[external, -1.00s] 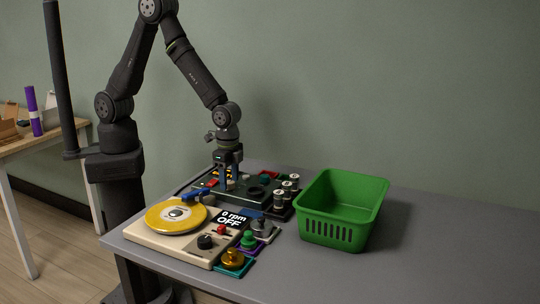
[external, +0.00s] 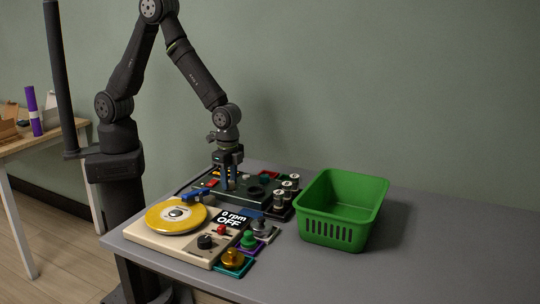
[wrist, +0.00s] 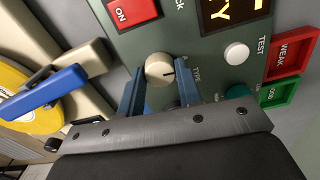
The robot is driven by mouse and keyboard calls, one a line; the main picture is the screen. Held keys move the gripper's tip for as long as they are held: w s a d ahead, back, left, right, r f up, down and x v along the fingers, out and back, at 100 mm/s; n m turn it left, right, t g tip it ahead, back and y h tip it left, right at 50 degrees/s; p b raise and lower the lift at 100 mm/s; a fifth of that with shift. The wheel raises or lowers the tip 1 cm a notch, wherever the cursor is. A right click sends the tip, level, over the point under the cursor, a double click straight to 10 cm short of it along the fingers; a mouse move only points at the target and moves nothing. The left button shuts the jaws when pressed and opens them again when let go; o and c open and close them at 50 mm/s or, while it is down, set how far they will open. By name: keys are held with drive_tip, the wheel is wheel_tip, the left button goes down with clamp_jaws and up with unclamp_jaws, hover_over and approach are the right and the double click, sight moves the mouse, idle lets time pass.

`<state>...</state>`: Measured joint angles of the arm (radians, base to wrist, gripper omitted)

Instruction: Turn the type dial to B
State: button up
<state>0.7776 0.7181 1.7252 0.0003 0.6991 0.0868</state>
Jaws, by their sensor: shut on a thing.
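The type dial (wrist: 159,67) is a round cream knob on a dark green panel (wrist: 205,50), with a "TYPE" label beside it. Its dark pointer line points to the right in the wrist view, toward the label. The small letters around it are partly hidden or too small to read surely. My gripper (wrist: 159,76) has its two blue fingers on either side of the knob and is shut on it. In the external view my gripper (external: 229,184) points straight down onto the panel, and the dial is hidden there.
A red ON button (wrist: 131,12), a white TEST button (wrist: 236,53) and red WEAK and green GOOD bins (wrist: 280,92) are nearby. A turntable with a yellow disc (external: 160,216) stands in front. A green basket (external: 345,233) is at right; the table beyond it is clear.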

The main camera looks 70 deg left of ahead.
sight(230, 182)
drive_tip(key=m, duration=0.5)
drive_tip(key=shift+m, duration=0.4)
drive_tip(key=m, duration=0.4)
drive_tip(key=shift+m, duration=0.4)
drive_tip(key=o, duration=1)
wheel_tip(230, 182, up, 18)
drive_tip(key=shift+f, duration=0.25)
